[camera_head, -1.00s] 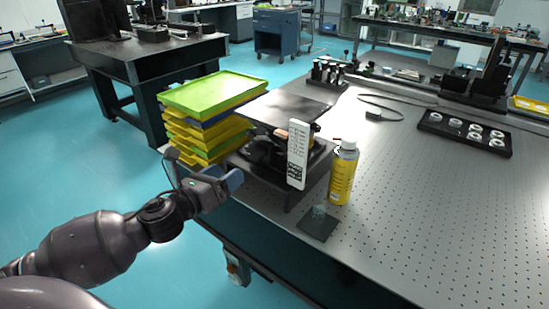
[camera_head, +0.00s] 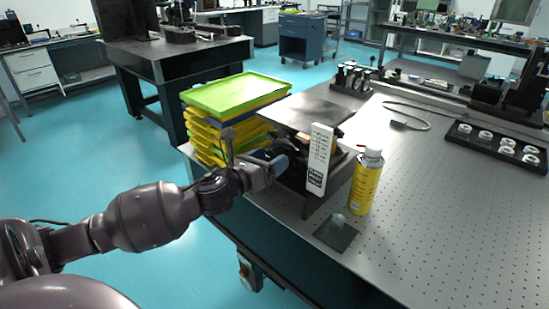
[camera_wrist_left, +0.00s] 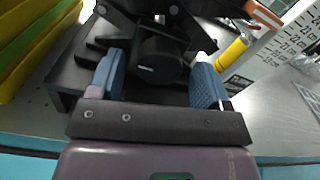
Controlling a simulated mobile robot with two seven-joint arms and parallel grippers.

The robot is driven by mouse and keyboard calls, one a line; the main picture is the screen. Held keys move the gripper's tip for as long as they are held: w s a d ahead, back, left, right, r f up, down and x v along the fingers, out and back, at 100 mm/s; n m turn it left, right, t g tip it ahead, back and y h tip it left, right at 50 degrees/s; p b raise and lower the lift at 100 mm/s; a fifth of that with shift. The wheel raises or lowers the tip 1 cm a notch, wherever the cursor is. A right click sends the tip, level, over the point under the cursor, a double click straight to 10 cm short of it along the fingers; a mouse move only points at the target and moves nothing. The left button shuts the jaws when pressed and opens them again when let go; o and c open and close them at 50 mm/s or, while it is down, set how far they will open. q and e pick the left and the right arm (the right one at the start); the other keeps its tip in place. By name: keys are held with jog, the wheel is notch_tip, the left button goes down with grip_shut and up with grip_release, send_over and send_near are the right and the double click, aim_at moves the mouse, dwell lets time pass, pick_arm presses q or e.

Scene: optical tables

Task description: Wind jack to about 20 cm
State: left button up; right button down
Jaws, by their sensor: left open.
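The black lab jack stands at the table's near left corner, its flat top plate (camera_head: 305,112) raised above its base. A white upright scale card (camera_head: 319,160) with printed marks stands in front of it. In the left wrist view, the jack's round black knob (camera_wrist_left: 160,60) lies ahead, between and just beyond the fingertips. My left gripper (camera_head: 280,165) is open beside the jack; its two blue finger pads show apart in the left wrist view (camera_wrist_left: 157,82). I cannot see the fingers touching the knob. My right gripper is not in view.
Stacked yellow, blue and green trays (camera_head: 235,100) stand close to the left of the jack. A yellow spray can (camera_head: 366,184) and a small dark plate (camera_head: 336,233) are at its right. A black holder with round pieces (camera_head: 497,143) lies farther right. The perforated tabletop (camera_head: 430,215) has clear room at front right.

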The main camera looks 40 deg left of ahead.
pick_arm(q)
jog(key=shift+w, duration=0.85)
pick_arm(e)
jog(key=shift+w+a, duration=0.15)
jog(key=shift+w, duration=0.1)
pick_arm(q)
jog(key=shift+c, duration=0.3)
